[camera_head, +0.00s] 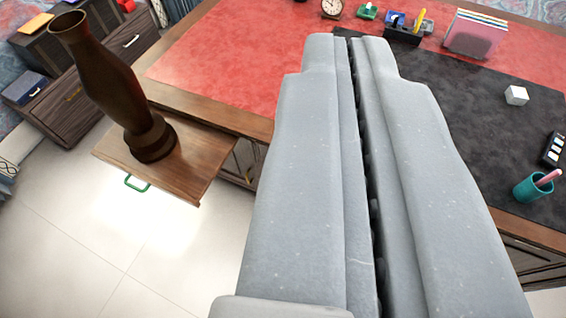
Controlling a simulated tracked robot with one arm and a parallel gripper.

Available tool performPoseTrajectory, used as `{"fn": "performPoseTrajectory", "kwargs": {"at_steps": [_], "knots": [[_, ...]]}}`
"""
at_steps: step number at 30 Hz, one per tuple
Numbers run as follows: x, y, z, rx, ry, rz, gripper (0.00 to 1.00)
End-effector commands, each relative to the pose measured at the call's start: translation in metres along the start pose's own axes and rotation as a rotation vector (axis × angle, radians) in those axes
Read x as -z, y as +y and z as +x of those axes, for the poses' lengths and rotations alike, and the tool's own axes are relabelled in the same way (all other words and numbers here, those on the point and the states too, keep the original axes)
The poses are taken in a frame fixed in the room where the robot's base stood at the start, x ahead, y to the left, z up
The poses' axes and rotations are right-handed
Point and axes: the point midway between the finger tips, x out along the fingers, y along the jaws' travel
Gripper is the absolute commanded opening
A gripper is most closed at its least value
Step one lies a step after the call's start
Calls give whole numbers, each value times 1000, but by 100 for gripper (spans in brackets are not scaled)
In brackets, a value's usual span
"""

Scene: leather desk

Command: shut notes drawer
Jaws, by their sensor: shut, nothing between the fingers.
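A wooden drawer or pull-out board (198,180) with a green handle (137,184) sticks out from the desk's front at left. No label shows, so I cannot tell if it is the notes drawer. A tall dark brown vase (105,75) stands on its flat top. My gripper (347,38) is shut and empty, its grey fingers filling the middle of the view. It is to the right of the pulled-out piece and apart from it, over the desk. The fingers hide part of the desk front.
A dark mat (490,125) lies on the red desk top (220,60). A teal pen cup (532,188) and white cube (516,95) are at right. A clock (331,8) and file holder (474,34) stand behind. Dark cabinets (125,42) are at left. Bare floor (100,250) lies lower left.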

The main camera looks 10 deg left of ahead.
Motion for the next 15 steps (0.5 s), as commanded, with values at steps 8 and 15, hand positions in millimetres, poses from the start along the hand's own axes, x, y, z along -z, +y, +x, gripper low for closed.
{"fn": "performPoseTrajectory", "kwargs": {"at_steps": [8,15], "knots": [[-14,-7,48,47,5,96,0],[-59,-47,157,138,22,374,0]]}}
